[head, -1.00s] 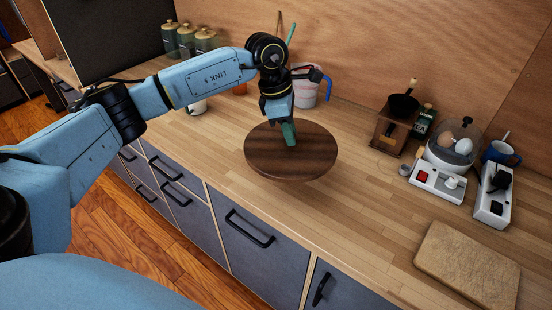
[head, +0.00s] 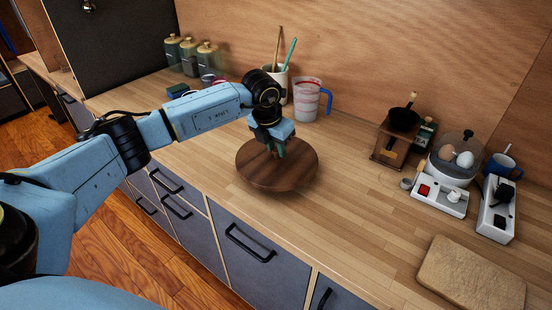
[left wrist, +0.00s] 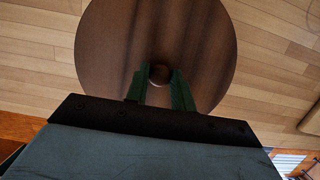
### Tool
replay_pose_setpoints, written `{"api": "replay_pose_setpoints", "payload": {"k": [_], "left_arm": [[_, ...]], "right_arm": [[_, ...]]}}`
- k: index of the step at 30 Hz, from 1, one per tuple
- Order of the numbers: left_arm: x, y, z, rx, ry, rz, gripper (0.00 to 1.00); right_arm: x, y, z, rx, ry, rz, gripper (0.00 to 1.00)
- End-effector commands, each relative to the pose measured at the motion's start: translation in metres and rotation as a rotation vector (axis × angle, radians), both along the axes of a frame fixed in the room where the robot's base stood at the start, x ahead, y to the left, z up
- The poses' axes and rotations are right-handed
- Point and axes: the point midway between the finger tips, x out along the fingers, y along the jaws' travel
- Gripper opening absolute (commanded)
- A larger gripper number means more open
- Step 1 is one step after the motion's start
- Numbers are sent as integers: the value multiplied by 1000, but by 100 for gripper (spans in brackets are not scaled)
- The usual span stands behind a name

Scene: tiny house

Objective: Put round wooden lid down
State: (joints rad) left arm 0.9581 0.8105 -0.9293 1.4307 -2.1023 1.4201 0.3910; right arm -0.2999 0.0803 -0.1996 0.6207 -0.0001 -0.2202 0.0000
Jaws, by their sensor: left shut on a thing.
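The round dark wooden lid (head: 300,172) is over the wooden counter, near its front edge, lying roughly level. In the left wrist view the lid (left wrist: 110,50) fills the upper middle, with a small round knob (left wrist: 159,74) at its centre. My left gripper (head: 277,152) comes down on the lid from above. Its green fingers (left wrist: 160,85) are shut on the knob. Whether the lid's underside touches the counter cannot be told, as it is hidden. My right gripper is in neither view.
A measuring cup (head: 307,100) and a utensil crock (head: 277,84) stand behind the lid. Green canisters (head: 190,55) are at the back left. A coffee grinder (head: 392,138), egg cooker (head: 452,160), power strip (head: 496,212) and cutting board (head: 470,275) are at the right. The counter between is clear.

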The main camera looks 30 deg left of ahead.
Motion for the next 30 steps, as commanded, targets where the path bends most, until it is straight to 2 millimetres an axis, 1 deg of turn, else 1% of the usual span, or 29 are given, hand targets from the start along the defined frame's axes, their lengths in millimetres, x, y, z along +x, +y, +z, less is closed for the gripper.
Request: {"api": "replay_pose_setpoints", "payload": {"k": [2,10,17,21,22,26,30], "left_arm": [[1,0,-4,-1,-3,0,0],[0,0,-37,-1,-2,-1,0],[1,0,-38,-1,-4,-2,0],[1,0,-42,-1,-3,-2,0],[0,0,-42,-1,-1,-2,28],[0,0,-42,-1,-1,-2,45],[0,0,-41,-1,-1,-2,46]], "right_arm": [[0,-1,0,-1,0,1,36],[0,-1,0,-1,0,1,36],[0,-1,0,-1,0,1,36],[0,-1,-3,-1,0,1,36],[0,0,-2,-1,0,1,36],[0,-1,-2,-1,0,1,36],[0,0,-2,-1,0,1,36]]}}
